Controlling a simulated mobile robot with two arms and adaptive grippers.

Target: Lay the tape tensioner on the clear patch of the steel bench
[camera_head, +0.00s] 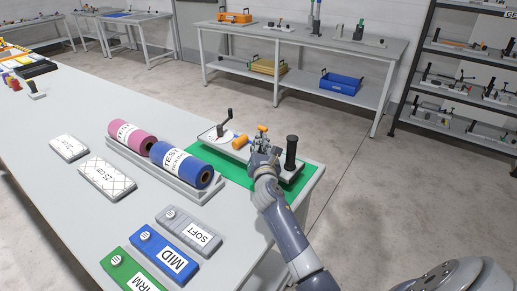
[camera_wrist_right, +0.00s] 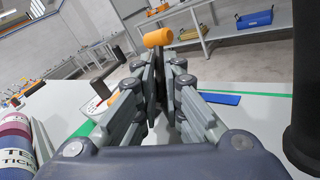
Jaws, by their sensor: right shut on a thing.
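The tape tensioner (camera_head: 222,142) is a long pale plate with a black crank at its left, an orange roller, an orange knob and an upright black handle at its right. It is over the green mat (camera_head: 242,176) at the near table's right end; I cannot tell whether it touches the mat. My right gripper (camera_head: 262,146) is shut on its middle, between the orange roller and the black handle. In the right wrist view the fingers (camera_wrist_right: 160,80) close together, with an orange part (camera_wrist_right: 158,37) just beyond. The exact grip is hidden. My left gripper is out of view.
A steel bench (camera_head: 300,38) stands at the back, with an orange crate (camera_head: 235,16) and several tools on top and a blue crate (camera_head: 342,82) below. The near table holds pink and blue rolls (camera_head: 182,165) and labelled pads (camera_head: 164,255). A shelf rack (camera_head: 440,85) is at right; open floor lies between.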

